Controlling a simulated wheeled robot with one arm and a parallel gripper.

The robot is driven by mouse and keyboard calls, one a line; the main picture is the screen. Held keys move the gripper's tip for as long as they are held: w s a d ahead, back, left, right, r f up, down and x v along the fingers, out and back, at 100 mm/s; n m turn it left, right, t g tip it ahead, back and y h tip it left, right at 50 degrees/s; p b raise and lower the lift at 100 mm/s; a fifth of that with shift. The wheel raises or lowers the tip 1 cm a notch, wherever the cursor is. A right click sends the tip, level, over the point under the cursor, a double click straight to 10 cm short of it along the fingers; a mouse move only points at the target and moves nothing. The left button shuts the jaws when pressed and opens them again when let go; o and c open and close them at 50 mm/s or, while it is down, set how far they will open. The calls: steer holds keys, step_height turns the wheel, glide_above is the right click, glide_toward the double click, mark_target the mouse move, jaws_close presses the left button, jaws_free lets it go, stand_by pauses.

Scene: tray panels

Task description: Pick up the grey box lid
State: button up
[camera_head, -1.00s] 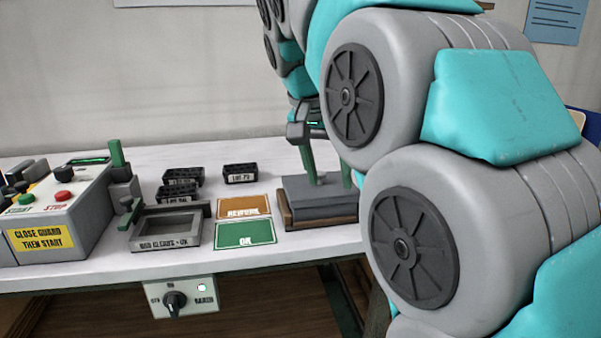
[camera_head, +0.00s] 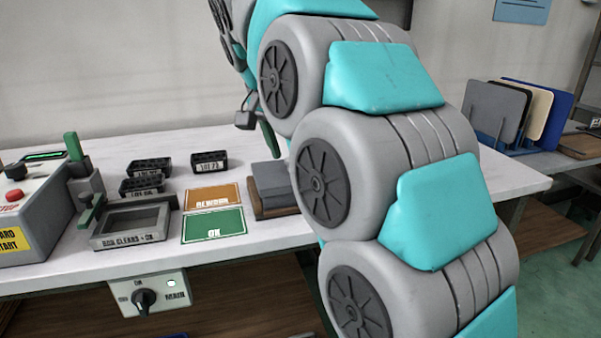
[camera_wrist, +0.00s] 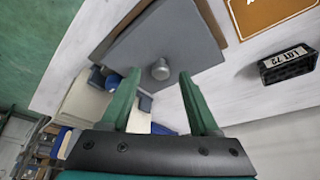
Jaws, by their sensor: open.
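The grey box lid (camera_head: 271,178) lies on a brown wooden board (camera_head: 262,212) on the bench, partly hidden by my arm in the head view. The wrist view shows the lid (camera_wrist: 160,40) as a flat grey plate with a round grey knob (camera_wrist: 160,69). My gripper (camera_wrist: 159,74) is open, its two green fingers apart and the knob appearing between their tips. Nothing is held. In the head view one green finger (camera_head: 269,138) shows above the lid, apart from it; the rest is hidden behind my arm.
An orange REWORK mat (camera_head: 212,196) and a green OK mat (camera_head: 214,225) lie left of the board. Several black labelled blocks (camera_head: 209,162) and a grey tray (camera_head: 131,238) sit further left. A rack of panels (camera_head: 515,112) stands at the right.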

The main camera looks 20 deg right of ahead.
steer(key=shift+w+d+f, duration=0.1)
steer(key=shift+d+f, duration=0.05)
steer(key=shift+f, duration=0.3)
steer(key=shift+c, duration=0.4)
jaws_close()
